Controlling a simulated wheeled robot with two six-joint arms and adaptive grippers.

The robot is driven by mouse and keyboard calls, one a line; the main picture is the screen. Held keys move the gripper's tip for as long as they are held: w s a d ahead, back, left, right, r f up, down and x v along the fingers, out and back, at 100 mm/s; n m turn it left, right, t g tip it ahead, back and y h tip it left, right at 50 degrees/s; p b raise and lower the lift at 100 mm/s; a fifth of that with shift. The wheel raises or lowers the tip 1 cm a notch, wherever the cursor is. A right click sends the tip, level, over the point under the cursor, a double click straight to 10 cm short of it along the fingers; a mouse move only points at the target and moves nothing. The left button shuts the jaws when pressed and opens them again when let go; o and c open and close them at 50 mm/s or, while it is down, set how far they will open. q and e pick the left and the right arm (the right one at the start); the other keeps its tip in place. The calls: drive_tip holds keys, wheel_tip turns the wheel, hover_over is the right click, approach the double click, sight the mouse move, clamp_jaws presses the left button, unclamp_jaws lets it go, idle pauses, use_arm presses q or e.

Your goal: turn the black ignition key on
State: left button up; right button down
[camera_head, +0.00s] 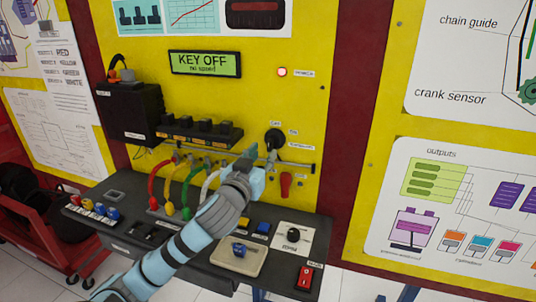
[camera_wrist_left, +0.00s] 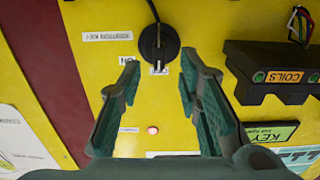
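The black ignition key (camera_head: 274,138) sits in a round black switch on the yellow panel, right of and below the display. The display (camera_head: 205,63) reads KEY OFF. In the left wrist view, the ignition key (camera_wrist_left: 159,44) lies just beyond my fingertips, with a dark strap or cord hanging across it. My left gripper (camera_head: 254,158) is at the panel, just below and left of the key. In the left wrist view the left gripper (camera_wrist_left: 160,68) is open and empty, its fingers apart and pointed at the switch. My right gripper is not in view.
A red lever (camera_head: 285,184) sits below the key. Coloured cables (camera_head: 185,187) arch up left of my gripper. A dark shelf of coils (camera_head: 199,134) juts from the panel to the left. The console (camera_head: 120,230) with knobs and buttons lies below my arm.

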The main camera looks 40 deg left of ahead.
sight(269, 146)
use_arm(q)
drive_tip(key=x, duration=0.4)
drive_tip(key=shift+w+r, duration=0.15)
drive_tip(key=shift+w, duration=0.25)
drive_tip(key=shift+a, duration=0.1)
drive_tip(key=shift+c, duration=0.6)
clamp_jaws()
